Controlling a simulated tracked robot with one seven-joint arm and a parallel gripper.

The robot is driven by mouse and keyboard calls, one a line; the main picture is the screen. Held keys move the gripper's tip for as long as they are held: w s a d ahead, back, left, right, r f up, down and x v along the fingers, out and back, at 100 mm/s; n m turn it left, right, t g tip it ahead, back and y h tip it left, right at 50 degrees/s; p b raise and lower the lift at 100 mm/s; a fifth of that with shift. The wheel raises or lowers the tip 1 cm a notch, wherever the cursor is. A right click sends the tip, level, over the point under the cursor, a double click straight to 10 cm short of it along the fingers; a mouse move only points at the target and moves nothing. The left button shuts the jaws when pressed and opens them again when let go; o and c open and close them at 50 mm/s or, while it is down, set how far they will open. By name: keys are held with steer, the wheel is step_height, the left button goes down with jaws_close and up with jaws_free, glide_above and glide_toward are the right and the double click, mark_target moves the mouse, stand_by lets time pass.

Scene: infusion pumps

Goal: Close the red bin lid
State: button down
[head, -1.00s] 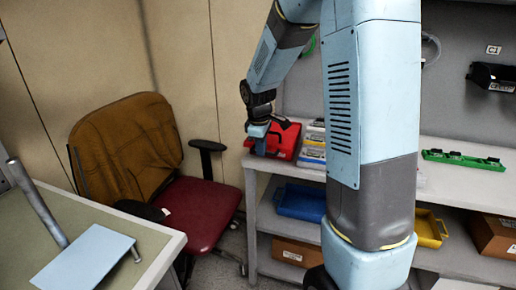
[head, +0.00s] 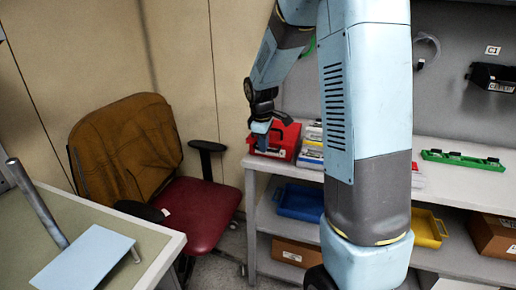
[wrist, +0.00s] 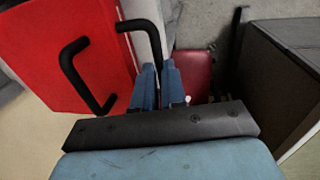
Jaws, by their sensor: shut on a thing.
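The red bin (head: 284,146) stands at the left end of the grey shelf's top in the head view. In the wrist view a broad red face (wrist: 40,60) fills the upper left, with a black handle (wrist: 88,75) on it. A second black bar handle (wrist: 140,25) runs beside it, over a pale grey strip. My gripper (wrist: 158,75) is shut on this second handle, whose end passes between the blue fingertips. In the head view my gripper (head: 262,128) is at the bin's left side. How far the lid is open I cannot tell.
Grey and blue boxes (head: 312,142) stand right beside the bin. A chair with a red seat (head: 200,212) is left of the shelf (head: 262,200). A blue tray (head: 298,202) lies on the lower shelf. A green rack (head: 462,159) lies far right.

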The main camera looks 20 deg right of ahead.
steer(key=shift+w+d, duration=0.45)
steer(key=shift+w, duration=0.25)
steer(key=shift+w+d+r, duration=0.15)
steer(key=shift+w+d, duration=0.05)
steer(key=c, duration=1.2)
jaws_free()
steer(key=r, duration=0.4)
steer(key=s+a+r, duration=0.1)
steer(key=r, duration=0.3)
steer(key=s+r, duration=0.1)
steer(key=r, duration=0.4)
steer(key=shift+a+r, duration=0.1)
steer(key=shift+a, duration=0.15)
steer(key=shift+s, duration=0.1)
